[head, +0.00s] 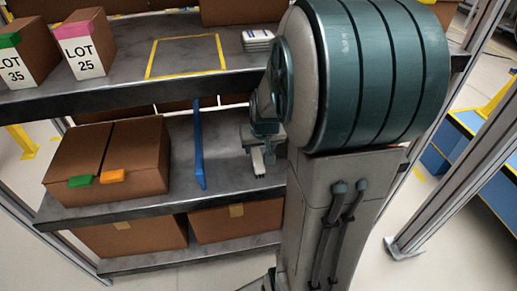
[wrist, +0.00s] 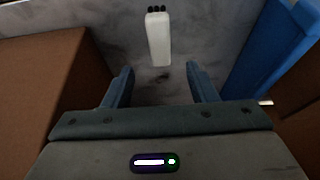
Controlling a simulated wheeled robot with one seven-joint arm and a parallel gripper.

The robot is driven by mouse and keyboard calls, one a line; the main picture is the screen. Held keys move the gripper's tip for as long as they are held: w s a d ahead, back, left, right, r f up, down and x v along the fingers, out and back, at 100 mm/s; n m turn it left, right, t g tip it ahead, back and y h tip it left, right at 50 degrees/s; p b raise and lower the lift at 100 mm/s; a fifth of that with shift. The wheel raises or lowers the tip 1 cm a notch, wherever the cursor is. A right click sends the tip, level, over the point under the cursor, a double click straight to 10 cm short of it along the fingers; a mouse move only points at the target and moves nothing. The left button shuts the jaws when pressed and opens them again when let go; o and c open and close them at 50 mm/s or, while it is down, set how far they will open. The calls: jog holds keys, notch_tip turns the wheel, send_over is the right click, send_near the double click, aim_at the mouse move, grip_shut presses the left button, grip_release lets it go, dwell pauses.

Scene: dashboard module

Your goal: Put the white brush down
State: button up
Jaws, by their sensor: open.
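The white brush (wrist: 158,40), with dark bristles at its far end, shows in the wrist view on the grey shelf surface. It lies just beyond my fingertips and apart from them, roughly centred between the fingers. My gripper (wrist: 160,76) is open, with nothing between its two fingers. In the head view my gripper (head: 261,148) is over the middle shelf, right of the blue divider. A small pale piece (head: 258,161) shows just below it; it looks like the brush, but is too small to be sure.
A blue divider (head: 198,145) stands upright on the middle shelf (head: 228,183). Left of it is a brown box (head: 112,155) with green and orange tabs. In the wrist view, brown box walls (wrist: 40,85) and blue panel (wrist: 275,50) flank my gripper. Above, a yellow outline (head: 187,56) marks bare shelf.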

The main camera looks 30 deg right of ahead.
jog(key=s+a+r+n+g+y, duration=0.1)
jog(key=s+a+r+n+g, duration=0.1)
jog(key=s+a, duration=1)
notch_tip(320, 180, up, 3)
jog(key=shift+s+a+f+n+g, duration=0.35)
jog(key=shift+s+n, duration=0.35)
jog(key=shift+s, duration=0.5)
jog(key=shift+d+r, duration=0.1)
jog(key=shift+r, duration=0.05)
